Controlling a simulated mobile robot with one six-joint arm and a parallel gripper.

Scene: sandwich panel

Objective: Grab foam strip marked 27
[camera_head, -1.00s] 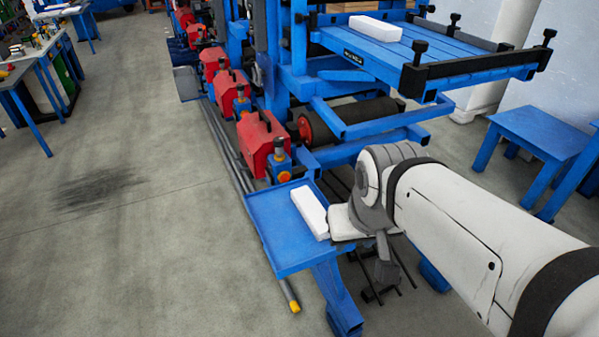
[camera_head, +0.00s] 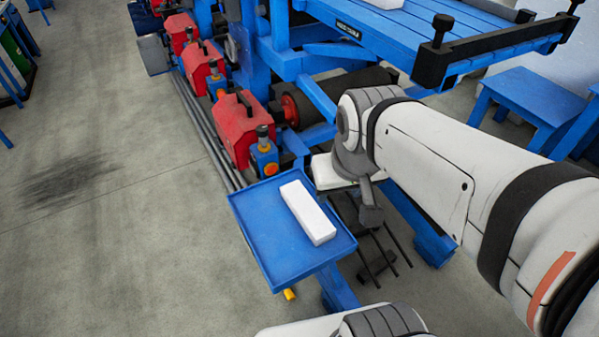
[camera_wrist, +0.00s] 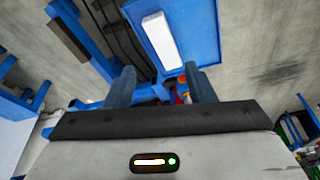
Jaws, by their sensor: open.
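A white foam strip (camera_head: 307,212) lies flat on a small blue tray (camera_head: 265,250) at the near end of the blue machine. No number can be read on it. The wrist view also shows the strip (camera_wrist: 160,40) on the blue tray (camera_wrist: 205,30), ahead of my gripper (camera_wrist: 159,66). The two dark blue fingers are spread wide with nothing between them. The strip lies beyond the fingertips, roughly in line with the gap, and appears apart from them. In the head view the fingers cannot be made out; my arm's end is right of the tray.
Another white block (camera_head: 385,3) is cut by the top edge, on the upper blue bench (camera_head: 400,35). Red boxes (camera_head: 240,125) and a blue fitting with an orange knob (camera_head: 264,155) stand behind the tray. A blue table (camera_head: 520,105) is at right. Open floor lies left.

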